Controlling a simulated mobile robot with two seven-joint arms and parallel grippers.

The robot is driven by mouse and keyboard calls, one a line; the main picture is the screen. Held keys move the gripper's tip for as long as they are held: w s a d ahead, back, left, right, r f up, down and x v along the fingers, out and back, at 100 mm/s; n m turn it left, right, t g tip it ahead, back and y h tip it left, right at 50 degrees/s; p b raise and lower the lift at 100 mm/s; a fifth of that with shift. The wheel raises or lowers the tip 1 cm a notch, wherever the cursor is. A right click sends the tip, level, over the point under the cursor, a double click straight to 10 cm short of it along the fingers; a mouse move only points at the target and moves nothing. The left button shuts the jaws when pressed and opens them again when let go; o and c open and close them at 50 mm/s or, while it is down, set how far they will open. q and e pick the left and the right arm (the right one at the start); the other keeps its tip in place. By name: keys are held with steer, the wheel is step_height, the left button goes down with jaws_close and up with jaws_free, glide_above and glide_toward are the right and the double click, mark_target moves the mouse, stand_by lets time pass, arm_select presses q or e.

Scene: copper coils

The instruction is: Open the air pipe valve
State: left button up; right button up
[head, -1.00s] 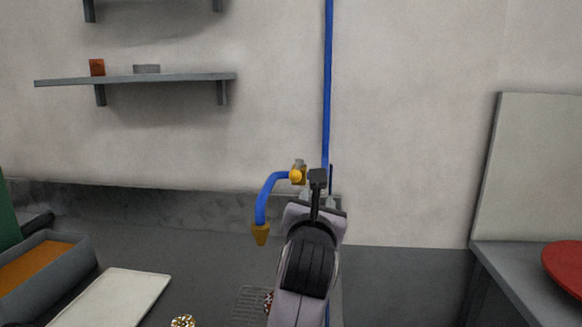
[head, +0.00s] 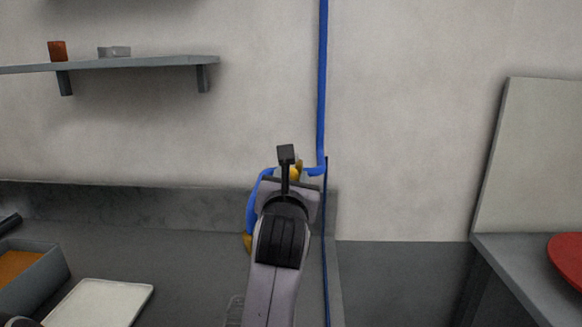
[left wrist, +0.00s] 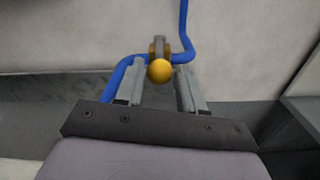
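The blue air pipe (head: 322,90) runs down the wall and bends left into a brass valve (head: 298,171), mostly hidden behind my left gripper in the head view. From the valve the pipe curves down to a brass nozzle (head: 247,242). In the left wrist view the valve has a round yellow knob (left wrist: 160,71) and a grey piece (left wrist: 161,46) above it. My left gripper (head: 287,185) is in front of the valve. In the left wrist view its two fingers (left wrist: 160,86) are apart, with the knob showing between and just beyond their tips; contact cannot be told.
A shelf (head: 140,64) with small items is on the wall at left. A grey bin (head: 48,275) and white tray (head: 103,303) are on the counter at lower left. A red round object (head: 568,262) is on the right counter, beside a leaning panel (head: 530,160).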

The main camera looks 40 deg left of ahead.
mark_target(292, 167)
arm_select(q)
steer(key=shift+p+x, duration=0.45)
steer(key=shift+x, duration=2.05)
jaws_close()
